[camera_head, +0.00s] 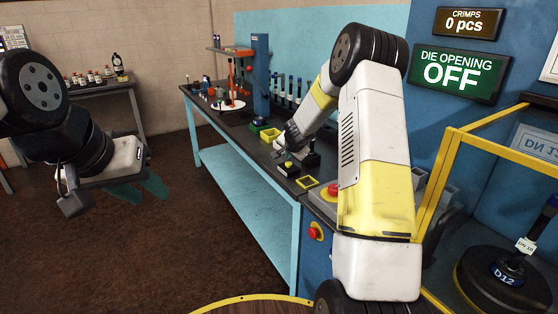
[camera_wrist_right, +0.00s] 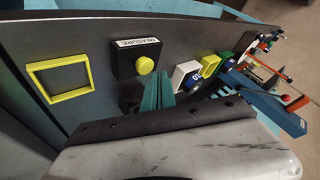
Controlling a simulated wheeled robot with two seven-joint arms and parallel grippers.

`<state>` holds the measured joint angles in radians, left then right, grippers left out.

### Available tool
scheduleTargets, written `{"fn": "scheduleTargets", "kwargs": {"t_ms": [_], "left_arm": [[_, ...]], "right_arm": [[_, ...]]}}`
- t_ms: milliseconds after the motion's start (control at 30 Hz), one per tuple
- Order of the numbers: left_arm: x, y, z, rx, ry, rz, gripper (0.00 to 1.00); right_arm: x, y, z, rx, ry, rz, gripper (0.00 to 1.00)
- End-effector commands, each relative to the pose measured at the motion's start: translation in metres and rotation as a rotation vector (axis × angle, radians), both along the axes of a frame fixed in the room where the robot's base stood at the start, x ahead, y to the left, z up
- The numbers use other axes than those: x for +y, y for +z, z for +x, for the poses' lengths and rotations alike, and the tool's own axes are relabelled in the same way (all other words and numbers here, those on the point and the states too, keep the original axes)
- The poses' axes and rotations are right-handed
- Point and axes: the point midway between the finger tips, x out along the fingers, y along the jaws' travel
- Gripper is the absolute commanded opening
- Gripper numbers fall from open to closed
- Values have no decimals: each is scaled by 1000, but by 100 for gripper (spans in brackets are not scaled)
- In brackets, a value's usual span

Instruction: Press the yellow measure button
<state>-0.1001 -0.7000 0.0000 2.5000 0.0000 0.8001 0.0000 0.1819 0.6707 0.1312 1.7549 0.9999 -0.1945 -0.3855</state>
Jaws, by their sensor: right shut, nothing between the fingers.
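The yellow measure button (camera_wrist_right: 145,65) sits on a black box labelled MEASURE (camera_wrist_right: 124,66) on the workbench. In the head view the box (camera_head: 288,169) is near the bench's front edge, just below my right gripper. My right gripper (camera_wrist_right: 160,92) is shut and empty. Its teal fingers appear close beside the button in the wrist view; I cannot tell whether they touch the box. In the head view its fingertips are hard to make out. My left gripper (camera_head: 140,190) hangs over the floor at the left, its teal fingers apart and empty, far from the button.
A yellow square frame (camera_wrist_right: 60,82) lies on the bench on one side of the box. Several small coloured bins (camera_wrist_right: 208,67) stand on the other side. A red button (camera_head: 314,233) is on the blue machine, beside a yellow guard frame (camera_head: 438,185).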

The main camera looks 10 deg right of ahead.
Motion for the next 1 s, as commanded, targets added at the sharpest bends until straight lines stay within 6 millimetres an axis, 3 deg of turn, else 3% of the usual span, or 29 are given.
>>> {"fn": "scheduleTargets", "kwargs": {"t_ms": [267,800,1000], "left_arm": [[0,0,0,0,0,0,36],[0,0,0,0,0,0,36],[0,0,0,0,0,0,36]], "right_arm": [[1,2,0,-1,1,0,0],[2,47,0,0,2,0,0],[0,51,0,-1,0,1,0]]}}
